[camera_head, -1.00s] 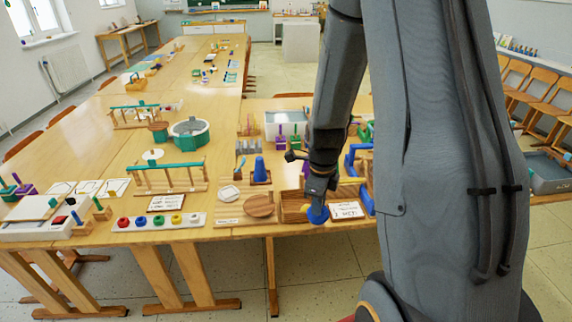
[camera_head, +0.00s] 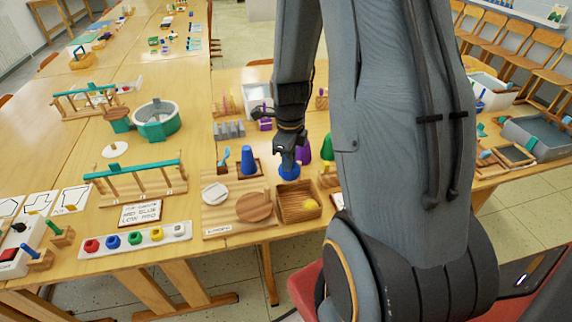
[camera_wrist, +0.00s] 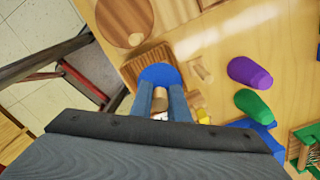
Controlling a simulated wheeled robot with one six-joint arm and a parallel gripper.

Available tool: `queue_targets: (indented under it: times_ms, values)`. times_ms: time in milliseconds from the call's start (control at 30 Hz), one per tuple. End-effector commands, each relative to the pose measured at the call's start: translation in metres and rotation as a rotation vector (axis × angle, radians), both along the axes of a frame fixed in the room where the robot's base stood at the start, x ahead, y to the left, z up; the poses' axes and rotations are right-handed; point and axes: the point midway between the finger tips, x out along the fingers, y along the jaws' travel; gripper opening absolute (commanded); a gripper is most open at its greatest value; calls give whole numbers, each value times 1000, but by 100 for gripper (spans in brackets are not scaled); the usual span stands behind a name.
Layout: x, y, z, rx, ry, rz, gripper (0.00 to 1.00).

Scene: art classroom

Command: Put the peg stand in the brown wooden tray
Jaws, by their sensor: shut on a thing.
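The peg stand (camera_head: 289,173) is a round blue base with a wooden peg. My gripper (camera_head: 288,155) is shut on it and holds it above the table, by the back edge of the brown wooden tray in the picture. In the wrist view, the blue base (camera_wrist: 159,74) shows beyond my gripper (camera_wrist: 160,104), with the peg between the fingers. The brown wooden tray (camera_head: 285,215) stands at the table's front edge with a yellow item inside. In the wrist view, the tray (camera_wrist: 131,70) is partly hidden behind the base. I cannot tell the exact height.
A board with a wooden oval (camera_head: 254,207) lies left of the tray. A blue cone (camera_head: 248,160) stands behind it. Purple (camera_wrist: 250,72) and green (camera_wrist: 253,106) pieces stand to the right in the wrist view. The floor (camera_wrist: 36,45) drops away beyond the table edge.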

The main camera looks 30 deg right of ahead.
Motion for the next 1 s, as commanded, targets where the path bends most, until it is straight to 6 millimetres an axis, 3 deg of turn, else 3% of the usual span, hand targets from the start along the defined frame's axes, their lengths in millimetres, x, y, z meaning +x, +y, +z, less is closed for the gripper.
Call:
queue_targets:
  times_ms: [367, 1000]
  values:
    - [1, 1, -38, 0, 1, 2, 0]
    - [0, 2, -37, 0, 0, 4, 0]
